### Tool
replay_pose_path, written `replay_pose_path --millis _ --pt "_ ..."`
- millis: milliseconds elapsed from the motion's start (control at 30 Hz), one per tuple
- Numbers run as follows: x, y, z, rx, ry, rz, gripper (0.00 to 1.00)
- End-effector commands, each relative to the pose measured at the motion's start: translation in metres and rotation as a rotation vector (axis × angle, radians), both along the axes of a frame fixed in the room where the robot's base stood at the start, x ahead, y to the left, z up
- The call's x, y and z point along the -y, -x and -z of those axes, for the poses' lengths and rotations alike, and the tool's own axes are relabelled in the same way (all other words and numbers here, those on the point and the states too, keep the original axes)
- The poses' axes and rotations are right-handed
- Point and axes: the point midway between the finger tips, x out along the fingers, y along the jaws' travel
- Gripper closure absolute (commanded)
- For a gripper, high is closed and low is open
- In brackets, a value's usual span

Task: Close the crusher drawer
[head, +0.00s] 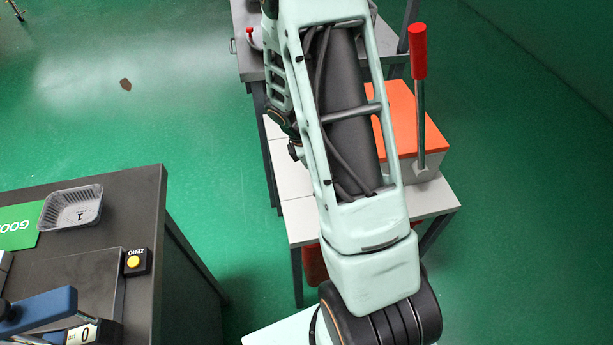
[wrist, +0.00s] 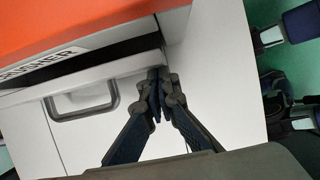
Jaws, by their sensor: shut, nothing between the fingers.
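The crusher (head: 407,122) is a white box with an orange top, standing on a white table behind my arm in the head view. Its red-gripped lever (head: 419,52) stands upright. In the wrist view, its label (wrist: 48,62) shows below the orange top. The drawer front (wrist: 78,118) is white with a grey loop handle (wrist: 82,103), left of my fingers. The head view hides gripper and drawer.
A dark bench (head: 144,208) at left carries a clear tray (head: 72,208), a green mat (head: 18,226), a yellow button (head: 133,262) and a blue-handled device (head: 40,310). Another grey table (head: 245,57) stands behind. Green floor between the benches is free.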

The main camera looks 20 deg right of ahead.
Motion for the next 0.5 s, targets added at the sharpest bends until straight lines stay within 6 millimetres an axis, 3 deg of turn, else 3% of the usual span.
replay_pose_path --millis 200,500 --pt "0.025 0.005 0.0 -0.001 0.001 0.001 1.0" --pt "0.034 0.007 0.0 -0.002 0.003 0.001 1.0"
